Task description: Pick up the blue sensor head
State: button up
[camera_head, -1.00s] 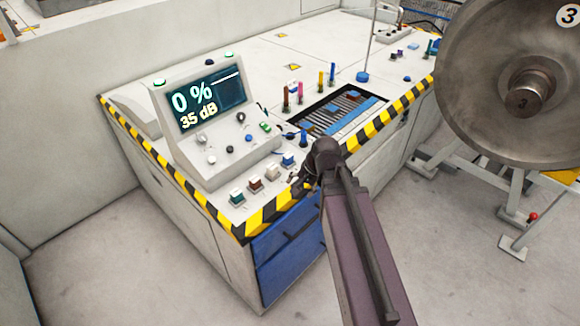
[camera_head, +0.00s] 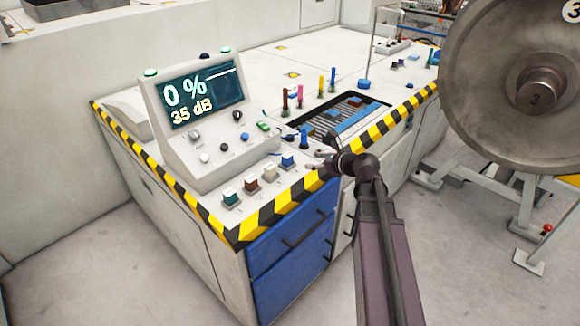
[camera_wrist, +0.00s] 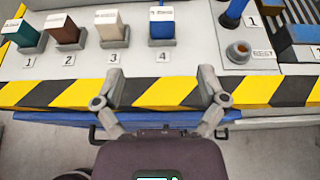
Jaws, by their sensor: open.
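The blue sensor head (camera_head: 288,160) is a small block with a white label on top, seated upright in a grey holder at the right end of a row on the bench. In the wrist view the same blue sensor head (camera_wrist: 162,27) stands above the label 4. My gripper (camera_wrist: 161,84) is open and empty, over the striped front edge, with the blue head ahead between its finger lines and clear of both fingers. In the head view my gripper (camera_head: 322,160) is just right of the blue head; its fingers are small there.
A grey rest socket (camera_wrist: 239,48) and a dark blue upright tool (camera_wrist: 233,12) are at right. A sloped display console (camera_head: 205,120) stands behind the row. A large wheel (camera_head: 515,85) is far right.

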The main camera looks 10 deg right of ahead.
aim_at(290, 156)
jog(key=shift+d, duration=0.1)
dwell(0.3)
jog(key=b+x, duration=0.3)
jog(key=x, duration=0.4)
jog(key=shift+w+f, duration=0.1)
jog(key=shift+w, duration=0.25)
jog(key=shift+w+a+f, duration=0.1)
jog(key=shift+w+a, duration=0.25)
jog(key=shift+a, duration=0.1)
jog(key=shift+b+x, duration=1)
jog(key=shift+x, duration=1.6)
jog(key=shift+c, duration=0.2)
grip_shut()
